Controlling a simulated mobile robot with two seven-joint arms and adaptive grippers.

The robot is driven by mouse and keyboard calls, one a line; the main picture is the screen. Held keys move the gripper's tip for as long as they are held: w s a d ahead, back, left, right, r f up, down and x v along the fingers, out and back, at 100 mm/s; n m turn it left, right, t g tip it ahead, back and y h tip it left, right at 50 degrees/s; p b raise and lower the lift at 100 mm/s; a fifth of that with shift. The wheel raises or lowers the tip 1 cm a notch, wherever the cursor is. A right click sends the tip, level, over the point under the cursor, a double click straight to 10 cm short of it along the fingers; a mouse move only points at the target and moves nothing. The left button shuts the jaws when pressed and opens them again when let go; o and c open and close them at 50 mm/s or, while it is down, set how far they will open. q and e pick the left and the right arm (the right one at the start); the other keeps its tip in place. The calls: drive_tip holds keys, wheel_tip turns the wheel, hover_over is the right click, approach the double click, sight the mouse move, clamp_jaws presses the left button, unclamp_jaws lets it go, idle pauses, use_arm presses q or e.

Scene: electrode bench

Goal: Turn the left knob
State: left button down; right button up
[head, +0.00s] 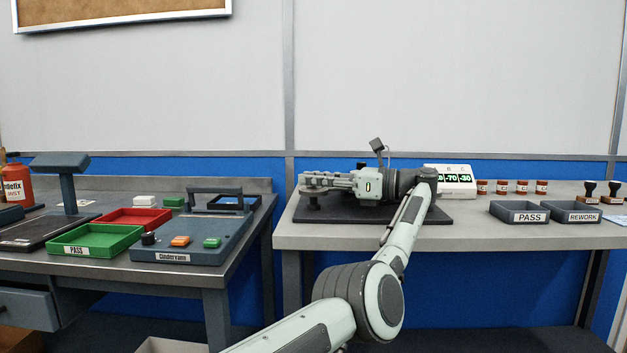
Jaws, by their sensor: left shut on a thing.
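My left gripper (318,181) reaches in from the right, its fingers pointing left, over the dark board (425,213) on the right-hand bench. It is shut on a small dark knob at the left end of the board, which I take to be the left knob (313,201); the fingers cover its top. My gripper and wrist hide most of whatever else stands on the board. My right gripper is not in view.
Dark PASS (519,213) and REWORK (586,212) trays, red-capped jars (521,187) and stamps (588,190) stand to the right. On the left bench are a green tray (80,250), a red tray (157,213) and a grey-blue machine (196,256) with buttons. A gap separates the benches.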

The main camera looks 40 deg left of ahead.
use_arm(q)
drive_tip(key=c, duration=1.3)
unclamp_jaws()
wheel_tip(320, 180, up, 10)
